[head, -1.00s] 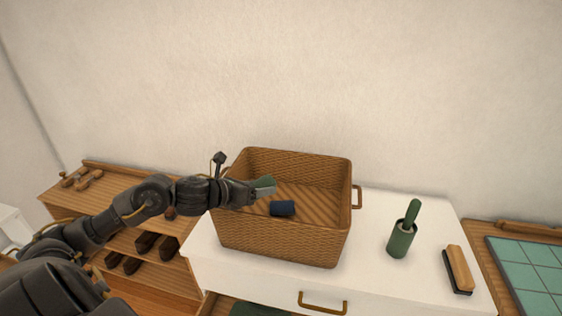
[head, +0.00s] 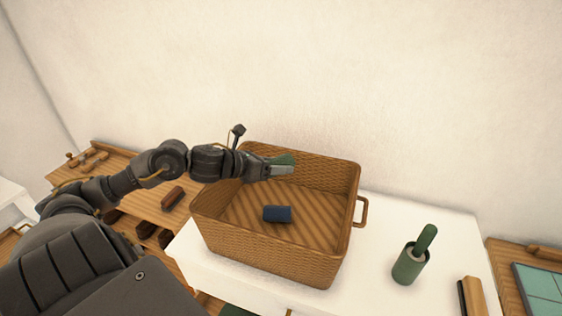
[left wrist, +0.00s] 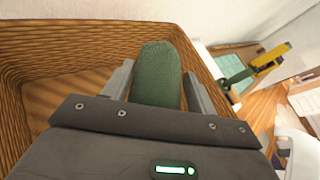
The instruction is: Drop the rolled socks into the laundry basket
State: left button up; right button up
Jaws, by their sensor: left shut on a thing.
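A brown woven laundry basket (head: 270,262) stands on a white dresser, its open top facing up. A dark blue rolled sock bundle (head: 277,214) lies on the basket's floor. My left gripper (head: 284,168) is over the basket's opening, near its back-left part, and is shut on a green rolled sock bundle (head: 283,159). In the left wrist view the green bundle (left wrist: 158,78) sits between the two fingers, with the basket's wall (left wrist: 75,45) around and behind it. My right gripper is not in view.
A green holder with a green-handled tool (head: 410,262) and a wooden-backed brush (head: 472,297) stand right of the basket on the white dresser top (head: 375,270). A wooden shelf (head: 125,190) with several brown items is at left. The basket's handle (head: 361,212) sticks out at right.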

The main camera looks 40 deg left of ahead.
pick_arm(q)
jog(key=shift+s+f, duration=0.25)
jog(key=shift+s, duration=0.05)
notch_tip(320, 180, down, 5)
jog(key=b, duration=0.3)
jog(key=shift+f, duration=0.1)
jog(key=o, duration=1.1)
jog(key=shift+c, duration=0.2)
